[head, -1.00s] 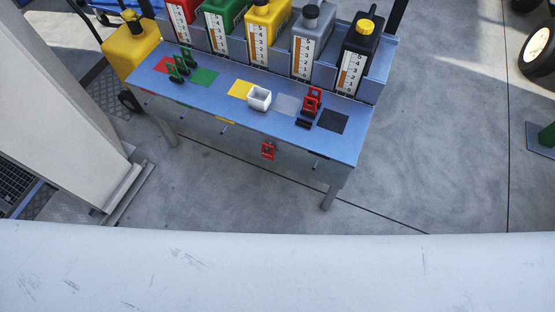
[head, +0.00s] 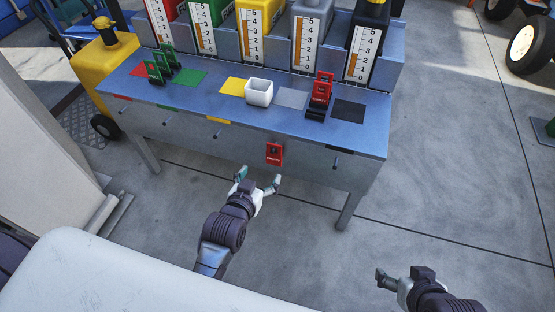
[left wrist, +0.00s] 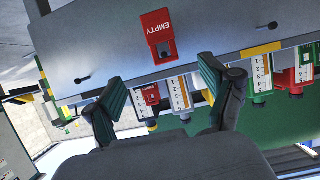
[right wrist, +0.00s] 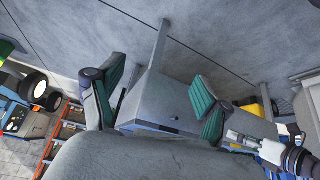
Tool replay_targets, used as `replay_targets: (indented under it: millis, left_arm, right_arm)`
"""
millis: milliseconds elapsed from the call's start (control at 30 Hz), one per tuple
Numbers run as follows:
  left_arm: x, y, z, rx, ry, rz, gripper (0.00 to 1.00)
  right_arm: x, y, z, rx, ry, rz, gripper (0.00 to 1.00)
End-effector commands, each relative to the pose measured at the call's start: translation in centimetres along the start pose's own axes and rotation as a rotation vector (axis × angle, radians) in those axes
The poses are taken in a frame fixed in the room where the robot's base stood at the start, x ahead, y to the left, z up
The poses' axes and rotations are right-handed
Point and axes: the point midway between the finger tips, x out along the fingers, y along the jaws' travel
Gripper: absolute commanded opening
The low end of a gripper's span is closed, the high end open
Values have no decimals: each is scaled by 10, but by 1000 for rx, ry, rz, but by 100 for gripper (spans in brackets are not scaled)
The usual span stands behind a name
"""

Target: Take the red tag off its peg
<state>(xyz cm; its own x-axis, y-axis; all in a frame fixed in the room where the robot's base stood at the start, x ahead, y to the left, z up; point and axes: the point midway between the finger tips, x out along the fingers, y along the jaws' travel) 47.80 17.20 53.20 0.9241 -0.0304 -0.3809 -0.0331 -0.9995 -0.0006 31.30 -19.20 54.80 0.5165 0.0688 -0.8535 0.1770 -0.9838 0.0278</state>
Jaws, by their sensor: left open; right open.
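The red tag (head: 274,154), lettered EMPTY, hangs on the bench's front panel. In the left wrist view the red tag (left wrist: 156,24) appears upside down, centred just beyond the fingertips; its hole is dark and I cannot make out the peg in it. My left gripper (head: 259,177) is open and empty, just below and in front of the tag, apart from it. Its fingers (left wrist: 160,78) spread to either side of the tag's line. My right gripper (head: 403,274) is open and empty, low at the right, well away from the tag; its fingers show in the right wrist view (right wrist: 158,80).
The blue bench top (head: 215,95) carries a white cup (head: 259,92), green holders (head: 165,62), and a red piece (head: 321,90) on a black base. Several gauge-marked containers stand behind. Bare pegs (head: 336,162) flank the tag.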

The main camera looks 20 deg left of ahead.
Motion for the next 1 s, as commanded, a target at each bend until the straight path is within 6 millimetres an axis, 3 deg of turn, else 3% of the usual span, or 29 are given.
replay_targets:
  millis: [167,400,767,1000]
  left_arm:
    - [28,0,1,-1,2,1,83]
    - [60,0,2,-1,0,1,83]
    - [76,0,2,-1,-1,1,83]
    - [98,-3,3,0,0,1,83]
  right_arm:
    - [7,-6,-38,-5,192,-11,77]
    - [2,-12,-87,-8,444,-25,77]
    - [-9,-17,-116,-9,610,-36,77]
    - [-34,-23,-155,-8,874,-53,77]
